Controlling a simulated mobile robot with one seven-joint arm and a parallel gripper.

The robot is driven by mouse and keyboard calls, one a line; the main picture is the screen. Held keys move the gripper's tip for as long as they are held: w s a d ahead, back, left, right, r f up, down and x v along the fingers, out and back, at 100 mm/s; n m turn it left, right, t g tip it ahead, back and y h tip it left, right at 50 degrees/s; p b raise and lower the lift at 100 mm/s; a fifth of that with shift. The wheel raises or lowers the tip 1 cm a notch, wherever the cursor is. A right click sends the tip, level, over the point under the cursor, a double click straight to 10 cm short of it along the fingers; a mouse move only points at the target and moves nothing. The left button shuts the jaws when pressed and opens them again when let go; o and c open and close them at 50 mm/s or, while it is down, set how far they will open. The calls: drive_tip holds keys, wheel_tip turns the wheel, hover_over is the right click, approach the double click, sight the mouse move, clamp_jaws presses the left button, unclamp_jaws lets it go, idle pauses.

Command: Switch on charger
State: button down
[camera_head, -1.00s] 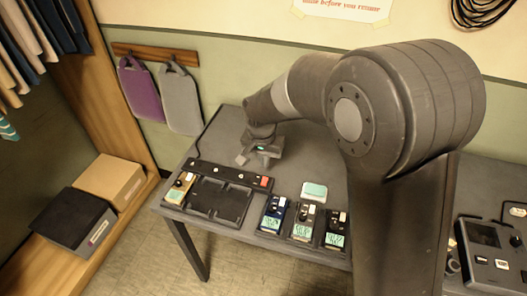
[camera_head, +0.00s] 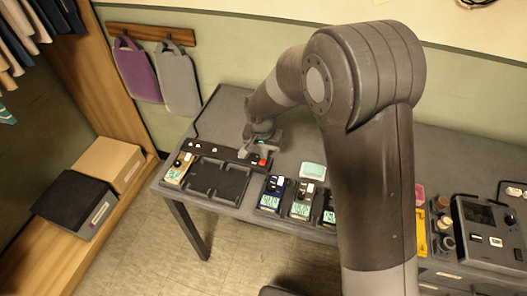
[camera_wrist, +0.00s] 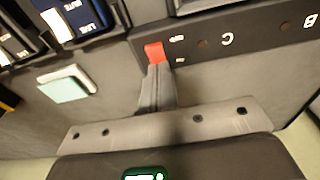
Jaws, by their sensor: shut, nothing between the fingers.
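The charger is a dark tray with slots (camera_head: 217,182) and a long black strip (camera_head: 215,151) along its back edge. A tan device (camera_head: 179,168) stands in its left slot; the slots in the middle look empty. A red switch (camera_head: 262,162) sits at the strip's right end and also shows in the wrist view (camera_wrist: 154,52), near the letters C and B. My gripper (camera_head: 257,153) is shut and empty above the strip's right end. In the wrist view its fingertips (camera_wrist: 157,70) are right at the red switch; I cannot tell whether they touch it.
Blue (camera_head: 272,193) and grey (camera_head: 302,200) devices stand right of the tray, with a third partly behind my arm. A mint-topped block (camera_head: 313,171) lies behind them. A dark console (camera_head: 488,232) is at the far right. Bags hang on the wall.

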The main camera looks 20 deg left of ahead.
sight(262, 163)
drive_tip(key=shift+s+f, duration=0.1)
drive_tip(key=shift+s, duration=0.05)
drive_tip(key=shift+s+r, duration=0.2)
drive_tip(key=shift+s, duration=0.5)
wheel_tip(262, 163, up, 14)
drive_tip(key=s, duration=0.2)
idle(0.4)
drive_tip(key=shift+w+f, duration=0.1)
drive_tip(key=shift+w, duration=0.1)
drive_tip(key=shift+w, duration=0.55)
